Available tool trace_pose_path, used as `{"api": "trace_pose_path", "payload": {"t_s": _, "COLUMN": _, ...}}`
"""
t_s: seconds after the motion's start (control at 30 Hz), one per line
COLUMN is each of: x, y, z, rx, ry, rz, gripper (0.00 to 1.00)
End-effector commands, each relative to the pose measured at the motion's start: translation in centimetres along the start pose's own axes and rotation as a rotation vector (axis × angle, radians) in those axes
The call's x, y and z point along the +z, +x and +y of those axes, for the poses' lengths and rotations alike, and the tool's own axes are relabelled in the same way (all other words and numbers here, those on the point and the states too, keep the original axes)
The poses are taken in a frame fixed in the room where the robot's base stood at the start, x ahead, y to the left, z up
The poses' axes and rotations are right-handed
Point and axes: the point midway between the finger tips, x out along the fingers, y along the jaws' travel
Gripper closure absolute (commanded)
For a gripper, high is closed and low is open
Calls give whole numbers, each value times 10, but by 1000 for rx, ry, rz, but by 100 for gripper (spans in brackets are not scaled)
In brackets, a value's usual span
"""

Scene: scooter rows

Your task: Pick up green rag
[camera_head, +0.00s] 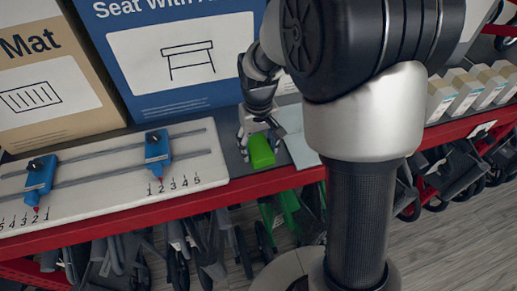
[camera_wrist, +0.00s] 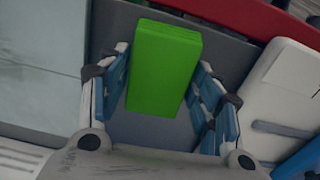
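The green rag (camera_head: 261,151) is a bright green, folded block on the dark grey shelf, near its red front edge. It also fills the space between my fingers in the wrist view (camera_wrist: 162,70). My gripper (camera_head: 260,130) points down at the rag, with a finger on each side of it. In the wrist view, my fingertips (camera_wrist: 164,65) lie close along the rag's left and right edges. I cannot tell whether they press on it. The rag's underside is hidden.
A white board (camera_head: 110,184) with blue sliders on rails lies left of the rag. A pale flat item (camera_head: 299,137) lies just right of it. Large "Mat" and "Seat" boxes (camera_head: 180,55) stand behind. White boxes (camera_head: 465,90) stand at right. Scooters hang below the red shelf edge.

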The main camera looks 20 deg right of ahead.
Motion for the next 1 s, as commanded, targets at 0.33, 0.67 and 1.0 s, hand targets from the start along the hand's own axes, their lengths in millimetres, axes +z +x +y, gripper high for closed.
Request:
{"api": "trace_pose_path", "payload": {"t_s": 0.33, "x": 0, "y": 0, "z": 0, "rx": 0, "ry": 0, "rz": 0, "gripper": 66}}
{"api": "trace_pose_path", "payload": {"t_s": 0.67, "x": -1, "y": -11, "z": 0, "rx": 0, "ry": 0, "rz": 2, "gripper": 66}}
{"api": "trace_pose_path", "payload": {"t_s": 1.0, "x": -1, "y": -97, "z": 0, "rx": 0, "ry": 0, "rz": 6, "gripper": 66}}
